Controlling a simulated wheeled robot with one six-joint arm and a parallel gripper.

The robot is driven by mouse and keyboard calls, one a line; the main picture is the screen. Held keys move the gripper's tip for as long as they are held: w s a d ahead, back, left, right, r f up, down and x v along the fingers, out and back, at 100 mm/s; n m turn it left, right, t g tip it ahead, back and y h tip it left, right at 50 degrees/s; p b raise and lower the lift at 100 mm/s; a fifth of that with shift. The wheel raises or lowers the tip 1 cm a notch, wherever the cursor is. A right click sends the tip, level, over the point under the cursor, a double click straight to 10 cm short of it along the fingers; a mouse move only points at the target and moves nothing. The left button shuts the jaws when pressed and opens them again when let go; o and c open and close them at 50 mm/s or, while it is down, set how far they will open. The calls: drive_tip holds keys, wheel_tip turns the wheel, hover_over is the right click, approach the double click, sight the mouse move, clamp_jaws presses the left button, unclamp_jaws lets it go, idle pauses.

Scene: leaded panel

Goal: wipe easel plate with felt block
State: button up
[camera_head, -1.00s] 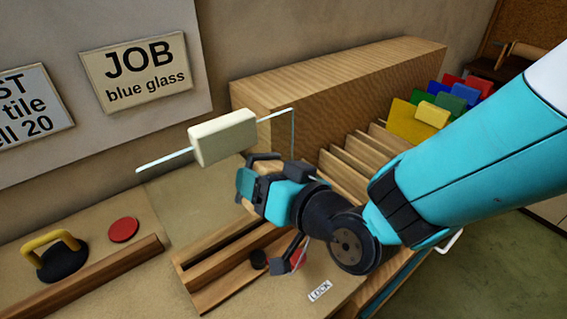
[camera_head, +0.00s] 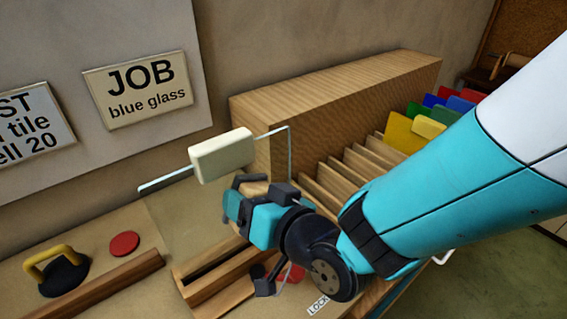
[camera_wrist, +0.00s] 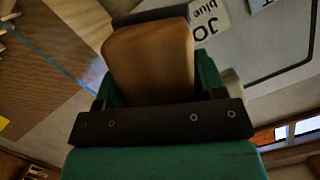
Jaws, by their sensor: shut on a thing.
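The easel plate (camera_head: 272,160) is a clear glass sheet standing tilted at the back of the bench, its pale edge showing. A cream block (camera_head: 222,155) overlaps its top edge; I cannot tell how it is attached. My gripper (camera_head: 252,186) is just in front of the plate, below and right of the cream block. It is shut on a tan block, which I take as the felt block (camera_wrist: 150,62), filling the space between the fingers in the wrist view. Whether the tan block touches the glass is hidden.
A wooden rack (camera_head: 335,90) with slots and coloured glass sheets (camera_head: 402,130) stands right of the plate. A yellow-handled suction cup (camera_head: 60,268), a red disc (camera_head: 124,244) and wooden rails (camera_head: 105,275) lie at front left. A "JOB blue glass" sign (camera_head: 137,90) hangs behind.

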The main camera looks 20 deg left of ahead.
drive_tip(key=shift+s+a, duration=0.1)
drive_tip(key=shift+s+d+f+b, duration=0.1)
drive_tip(key=shift+s+d+b, duration=0.1)
drive_tip(key=shift+d+b, duration=0.3)
drive_tip(key=shift+s+f+b+v, duration=0.1)
drive_tip(key=shift+f+b+v, duration=0.15)
drive_tip(key=shift+b+v, duration=0.7)
drive_tip(key=shift+s+f+b+v, duration=0.2)
drive_tip(key=shift+b+v, duration=0.15)
drive_tip(key=shift+v, duration=1.15)
drive_tip(key=shift+r, duration=0.15)
